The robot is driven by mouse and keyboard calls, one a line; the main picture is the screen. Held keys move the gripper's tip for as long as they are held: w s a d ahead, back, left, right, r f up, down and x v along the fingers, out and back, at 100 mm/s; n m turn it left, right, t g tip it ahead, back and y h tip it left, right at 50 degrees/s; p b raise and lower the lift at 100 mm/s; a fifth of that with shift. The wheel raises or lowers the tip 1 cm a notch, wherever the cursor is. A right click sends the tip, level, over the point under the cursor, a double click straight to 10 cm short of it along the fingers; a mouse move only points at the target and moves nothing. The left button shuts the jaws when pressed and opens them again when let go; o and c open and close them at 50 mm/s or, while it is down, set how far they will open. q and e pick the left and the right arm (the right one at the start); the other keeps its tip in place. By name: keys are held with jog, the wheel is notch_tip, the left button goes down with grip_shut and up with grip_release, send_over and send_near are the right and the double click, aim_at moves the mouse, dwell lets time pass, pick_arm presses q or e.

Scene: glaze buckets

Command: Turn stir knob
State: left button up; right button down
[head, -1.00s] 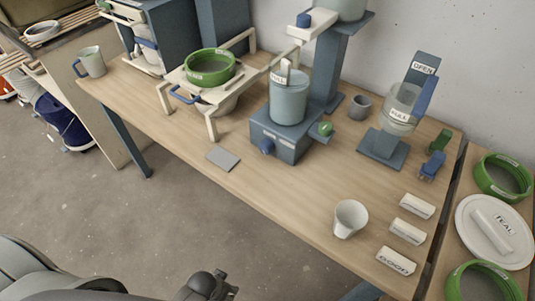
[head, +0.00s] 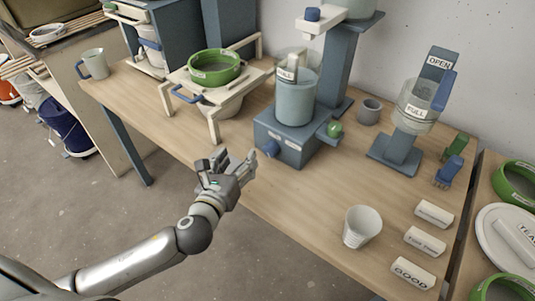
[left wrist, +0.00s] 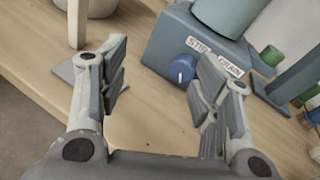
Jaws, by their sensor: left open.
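The stir knob (head: 270,148) is a round blue knob with a white mark, on the front of a blue-grey mixer base (head: 292,140). In the left wrist view the knob (left wrist: 183,68) sits below the "STIR" label, beyond my fingers and between them. My left gripper (head: 236,160) is open and empty over the table's front edge. It points toward the base, with a gap between its fingertips and the knob. A pale blue-grey bucket (head: 296,96) stands on the base. My right gripper is not in view.
A green drain knob (head: 334,129) sticks out at the base's right. A wooden stand (head: 215,123) with a green ring sieve (head: 214,68) is to the left. A white cup (head: 361,227) stands front right. The table between the base and the cup is clear.

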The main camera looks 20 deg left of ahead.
pick_arm(q)
notch_tip(320, 180, up, 2)
jog(key=w+d+m+t+h, duration=0.1)
jog(key=w+d+m+h, duration=0.15)
jog(key=m, duration=0.65)
jog(key=m+h+b, duration=0.3)
jog(key=m+b, duration=0.1)
jog(key=m, duration=0.4)
send_near(268, 153)
jog(key=shift+x, duration=1.15)
jog(key=p+x, duration=0.1)
jog(key=x, duration=0.6)
jog(key=shift+w+r, duration=0.1)
jog(key=shift+w, duration=0.15)
jog(key=c, duration=1)
jog(key=shift+c, duration=0.2)
jog(key=shift+n, duration=0.4)
